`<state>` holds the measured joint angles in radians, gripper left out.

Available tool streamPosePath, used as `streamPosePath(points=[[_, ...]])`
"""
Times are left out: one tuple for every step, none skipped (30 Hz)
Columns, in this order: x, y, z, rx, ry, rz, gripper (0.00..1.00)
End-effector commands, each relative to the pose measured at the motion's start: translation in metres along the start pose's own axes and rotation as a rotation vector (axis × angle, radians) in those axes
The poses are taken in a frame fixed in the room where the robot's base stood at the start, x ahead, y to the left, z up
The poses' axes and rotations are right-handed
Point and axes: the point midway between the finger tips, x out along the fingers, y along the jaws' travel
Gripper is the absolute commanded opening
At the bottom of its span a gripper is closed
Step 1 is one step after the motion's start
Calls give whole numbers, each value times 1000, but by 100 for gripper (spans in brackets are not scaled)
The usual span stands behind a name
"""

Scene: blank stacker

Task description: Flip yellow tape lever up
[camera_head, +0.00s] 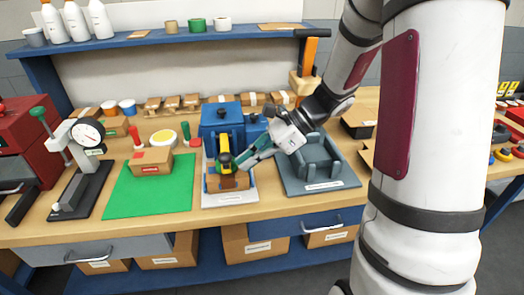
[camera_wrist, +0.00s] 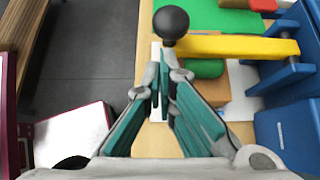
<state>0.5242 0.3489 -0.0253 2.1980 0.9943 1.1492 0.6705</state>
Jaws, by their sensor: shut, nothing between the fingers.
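The yellow lever (camera_head: 224,144) is part of the tape fixture on the white base (camera_head: 216,201), and a black knob (camera_head: 225,159) is at its end. In the wrist view the yellow lever (camera_wrist: 235,46) runs from a blue bracket (camera_wrist: 287,52) to the black knob (camera_wrist: 171,22). It passes above a brown block (camera_wrist: 215,92) and a green part (camera_wrist: 204,68). My gripper (camera_head: 246,160) is just right of the knob. In the wrist view my gripper (camera_wrist: 164,78) is shut and empty, its tips close to the knob. Whether they touch is unclear.
A grey fixture (camera_head: 335,184) stands to the right on the bench. A green mat (camera_head: 125,200) with a cardboard box (camera_head: 150,160) lies to the left, beyond it a dial gauge (camera_head: 87,133). Blue bins (camera_head: 219,117) stand behind the lever.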

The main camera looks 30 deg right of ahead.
Motion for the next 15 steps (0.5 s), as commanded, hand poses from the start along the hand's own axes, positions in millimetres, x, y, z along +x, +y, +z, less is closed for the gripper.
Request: streamPosePath(points=[[6,0,0,0,0,2,0],[8,0,0,0,0,2,0],[10,0,0,0,1,1,0],[12,0,0,0,1,1,0],[13,0,0,0,0,0,0],[14,0,0,0,0,0,0],[15,0,0,0,0,0,0],[15,0,0,0,0,0,0],[15,0,0,-1,0,0,0],[15,0,0,-1,0,0,0],[15,0,0,-1,0,0,0],[15,0,0,-1,0,0,0],[15,0,0,-1,0,0,0],[15,0,0,-1,0,0,0],[15,0,0,-1,0,0,0]])
